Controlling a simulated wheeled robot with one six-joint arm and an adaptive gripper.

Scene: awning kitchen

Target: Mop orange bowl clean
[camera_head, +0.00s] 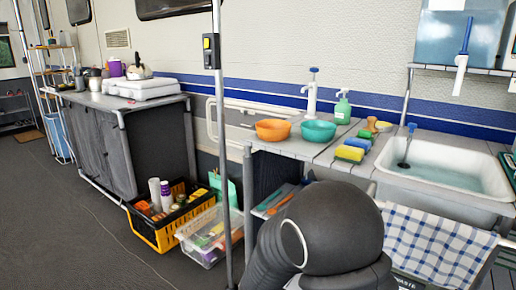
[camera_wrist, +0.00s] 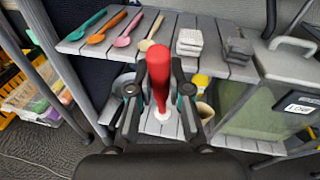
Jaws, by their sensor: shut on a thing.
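The orange bowl (camera_head: 272,130) sits upright on the grey counter next to a teal bowl (camera_head: 318,131). Its inside is too small to judge. In the wrist view my gripper (camera_wrist: 160,84) is shut on a long red-handled object (camera_wrist: 158,68), held upright in front of a two-level shelf. The object's lower end is partly hidden between the fingers, so I cannot tell what its head is. In the head view my gripper is hidden behind my dark arm, below the counter.
The shelf (camera_wrist: 215,68) bears several coloured spoons (camera_wrist: 122,30) and grey stacks (camera_wrist: 190,40). Posts flank it, and a grey-green bin (camera_wrist: 285,95) stands at the right. A sink (camera_head: 440,175) lies right of the counter. A thin pole (camera_head: 222,130) and a black-yellow crate (camera_head: 165,225) stand left.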

